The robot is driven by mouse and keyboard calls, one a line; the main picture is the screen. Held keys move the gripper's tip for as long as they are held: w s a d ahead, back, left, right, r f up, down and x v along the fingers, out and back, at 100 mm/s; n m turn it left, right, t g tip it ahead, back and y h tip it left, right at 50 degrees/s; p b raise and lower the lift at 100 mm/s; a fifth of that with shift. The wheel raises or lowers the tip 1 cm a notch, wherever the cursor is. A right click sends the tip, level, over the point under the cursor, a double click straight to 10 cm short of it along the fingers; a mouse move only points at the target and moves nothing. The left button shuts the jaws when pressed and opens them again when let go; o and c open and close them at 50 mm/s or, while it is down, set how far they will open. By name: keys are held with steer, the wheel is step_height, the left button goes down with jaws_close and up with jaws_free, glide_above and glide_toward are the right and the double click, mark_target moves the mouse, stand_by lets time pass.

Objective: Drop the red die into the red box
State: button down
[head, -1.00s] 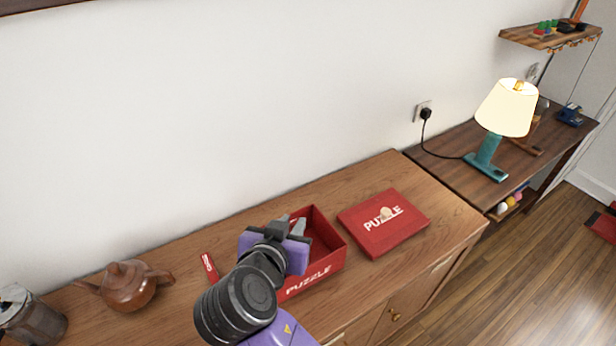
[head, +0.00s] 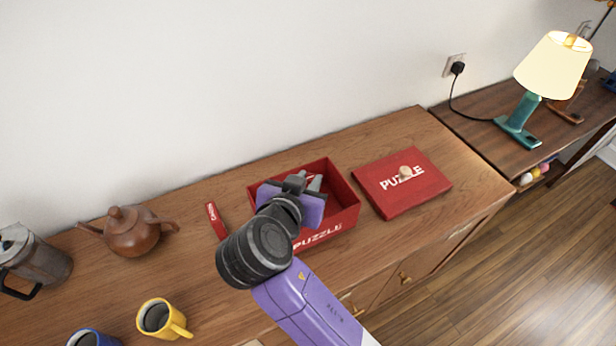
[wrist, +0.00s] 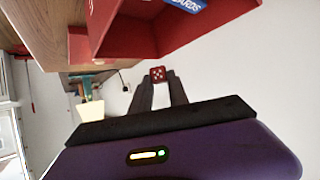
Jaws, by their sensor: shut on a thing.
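The red box (head: 346,208) is open on the wooden cabinet, with "PUZZLE" on its front. My gripper (head: 308,184) is over the box in the head view, its body covering part of the box's left side. In the wrist view, my gripper (wrist: 158,88) is shut on the red die (wrist: 157,74), which shows white pips at the fingertips. The box also shows in the wrist view (wrist: 140,38), close to the die; I cannot tell the exact gap. The die cannot be made out in the head view.
The red lid (head: 425,190), with a small tan object (head: 405,172) on it, lies right of the box. A red item (head: 216,220) and a brown teapot (head: 133,232) are to the left. A yellow mug (head: 155,317) and a moka pot (head: 28,258) stand further left.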

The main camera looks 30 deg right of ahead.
steer(key=c, duration=1.2)
jaws_free()
steer(key=b+v, duration=0.1)
steer(key=v, duration=0.7)
steer(key=shift+f, duration=0.1)
steer(key=shift+w, duration=0.1)
